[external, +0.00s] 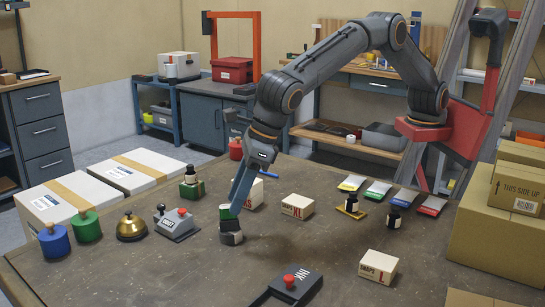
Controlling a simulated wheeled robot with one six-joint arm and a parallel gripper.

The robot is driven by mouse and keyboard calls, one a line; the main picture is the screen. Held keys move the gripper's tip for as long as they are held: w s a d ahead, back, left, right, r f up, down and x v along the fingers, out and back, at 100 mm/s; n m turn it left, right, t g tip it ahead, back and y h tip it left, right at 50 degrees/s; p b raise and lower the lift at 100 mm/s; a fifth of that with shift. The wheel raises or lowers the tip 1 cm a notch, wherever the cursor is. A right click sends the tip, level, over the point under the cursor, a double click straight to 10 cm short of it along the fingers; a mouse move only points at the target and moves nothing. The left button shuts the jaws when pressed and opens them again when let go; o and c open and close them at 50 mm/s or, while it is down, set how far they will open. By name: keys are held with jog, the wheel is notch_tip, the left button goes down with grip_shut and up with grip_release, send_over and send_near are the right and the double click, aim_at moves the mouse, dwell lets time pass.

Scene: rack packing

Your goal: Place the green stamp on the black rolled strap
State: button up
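My gripper (235,207) points down at the middle left of the table. A small green piece (228,212) shows at its fingertips; it may be the green stamp. Directly under it is a short dark round piece with a pale band (231,237), which may be the black rolled strap. They look touching or nearly so. The fingers are seen edge-on and partly hide the green piece, so I cannot tell whether they grip it.
A blue knobbed cylinder (54,241), a brass bell (131,228) and a grey device with a red button (175,224) stand left. An ink tray (290,286) is in front; cardboard boxes (497,235) stand right.

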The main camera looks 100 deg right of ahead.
jog(key=v, duration=0.7)
jog(key=d+m, duration=0.3)
jog(key=d, duration=0.2)
jog(key=s+d+f+m, duration=0.1)
jog(key=d+m, duration=0.2)
jog(key=d, duration=0.3)
jog(key=s+d+m+g, duration=0.1)
jog(key=d+m, duration=0.1)
jog(key=d, duration=0.4)
jog(key=shift+s+f+m+h, duration=0.2)
jog(key=shift+m+h, duration=0.1)
jog(key=shift+m, duration=0.1)
jog(key=s+d+f+m+g, duration=0.1)
jog(key=s+d+m, duration=0.4)
jog(key=d, duration=0.3)
jog(key=s+d+f+m+g, duration=0.1)
jog(key=s+d+m, duration=0.35)
jog(key=d, duration=0.35)
jog(key=s+d+f+m, duration=0.2)
jog(key=s+d+m, duration=0.3)
jog(key=s, duration=0.4)
jog(key=s+d+f+m+g, duration=0.1)
jog(key=s+d+m, duration=0.3)
jog(key=s+m, duration=0.4)
jog(key=s+d+f+m, duration=0.4)
jog(key=s+d+m, duration=0.1)
jog(key=s, duration=0.5)
jog(key=shift+d+m+g, duration=0.3)
jog(key=shift+m, duration=0.35)
jog(key=shift+s, duration=0.1)
